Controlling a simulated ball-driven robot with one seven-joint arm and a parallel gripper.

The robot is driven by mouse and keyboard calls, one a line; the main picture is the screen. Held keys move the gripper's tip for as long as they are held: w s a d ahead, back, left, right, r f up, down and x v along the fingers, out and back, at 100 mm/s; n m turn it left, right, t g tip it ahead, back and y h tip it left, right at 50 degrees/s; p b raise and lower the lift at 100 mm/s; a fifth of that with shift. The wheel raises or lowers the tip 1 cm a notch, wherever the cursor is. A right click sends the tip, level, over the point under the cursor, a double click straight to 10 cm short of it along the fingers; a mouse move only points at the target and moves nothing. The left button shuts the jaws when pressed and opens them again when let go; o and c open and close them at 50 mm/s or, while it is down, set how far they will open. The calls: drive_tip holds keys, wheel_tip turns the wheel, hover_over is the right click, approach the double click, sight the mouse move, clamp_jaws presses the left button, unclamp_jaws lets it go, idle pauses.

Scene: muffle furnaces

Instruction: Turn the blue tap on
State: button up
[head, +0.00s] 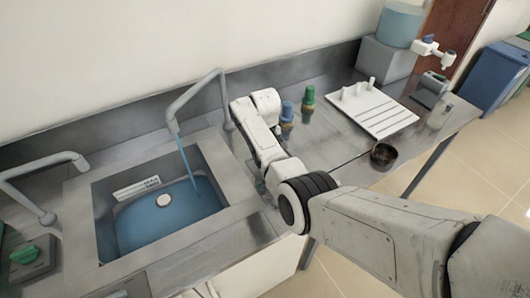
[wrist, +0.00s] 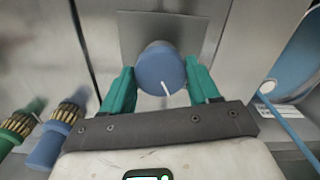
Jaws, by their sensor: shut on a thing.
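The blue tap knob (wrist: 158,66), round with a white pointer line, is mounted on a metal plate in the wrist view. The pointer points downward and slightly right. My gripper (wrist: 159,80) is shut on the knob, with one teal finger on each side. In the head view my arm hides the knob and the fingertips. A thin blue stream of water (head: 185,160) runs from the grey bent spout (head: 190,96) into the sink basin (head: 105,205). Blue water (head: 165,222) lies in the basin; the stream also shows in the wrist view (wrist: 286,127).
Blue (head: 287,112) and green (head: 308,98) fittings stand on the counter behind my arm. A white rack (head: 375,115) and a dark bowl (head: 383,154) are to the right. Another spout (head: 50,162) and a green knob (head: 25,254) are at left.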

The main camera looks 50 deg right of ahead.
drive_tip(key=shift+w+r+n, duration=0.1)
drive_tip(key=shift+r+n, duration=0.05)
drive_tip(key=shift+n, duration=0.75)
drive_tip(key=o, duration=1.1)
drive_tip(key=shift+c, duration=0.2)
wheel_tip(320, 180, up, 11)
drive_tip(key=b, duration=0.1)
drive_tip(key=shift+f, duration=0.2)
